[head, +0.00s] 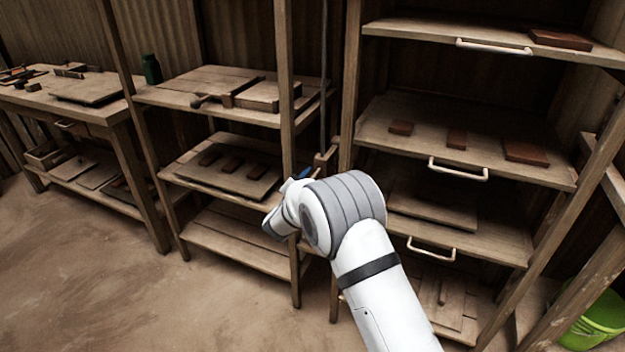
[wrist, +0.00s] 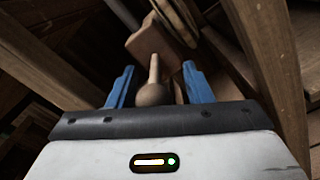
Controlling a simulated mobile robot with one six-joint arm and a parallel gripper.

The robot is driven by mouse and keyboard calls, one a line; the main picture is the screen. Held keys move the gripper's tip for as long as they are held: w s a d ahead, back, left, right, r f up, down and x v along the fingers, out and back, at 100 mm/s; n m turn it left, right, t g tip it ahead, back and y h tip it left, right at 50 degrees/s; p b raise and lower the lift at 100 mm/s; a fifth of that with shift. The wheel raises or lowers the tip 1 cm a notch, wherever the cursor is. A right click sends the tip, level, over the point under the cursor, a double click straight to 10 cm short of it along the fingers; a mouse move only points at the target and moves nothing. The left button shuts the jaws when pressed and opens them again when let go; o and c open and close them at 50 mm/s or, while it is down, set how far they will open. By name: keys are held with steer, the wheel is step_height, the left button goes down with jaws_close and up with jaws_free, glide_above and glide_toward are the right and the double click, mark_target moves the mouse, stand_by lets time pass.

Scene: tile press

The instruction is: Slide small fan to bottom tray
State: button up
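My gripper (wrist: 155,85) is open, with its two blue fingers apart on either side of a round-ended wooden knob (wrist: 153,93). A gap shows between the knob and each finger. The knob's shaft leads to a wooden block (wrist: 155,45). In the head view my gripper (head: 303,173) is mostly hidden by my arm, beside a wooden fitting (head: 326,155) on an upright rod. The right rack has handled trays: an upper tray (head: 400,28), a middle tray (head: 390,150) and a lower tray (head: 490,240). A bottom shelf (head: 480,335) holds flat pieces. I cannot make out a small fan.
Reddish-brown tiles (head: 525,151) lie on the middle tray and one on the upper tray. A left rack (head: 225,215) holds boards and dark tiles. Wooden posts (head: 285,130) stand close to my arm. A green bucket (head: 600,318) is at lower right. The left floor is clear.

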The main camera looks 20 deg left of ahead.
steer(key=shift+s+r, duration=0.1)
steer(key=shift+s, duration=0.15)
steer(key=s+p, duration=0.1)
steer(key=s, duration=0.6)
steer(key=shift+a, duration=0.3)
steer(key=shift+s, duration=0.15)
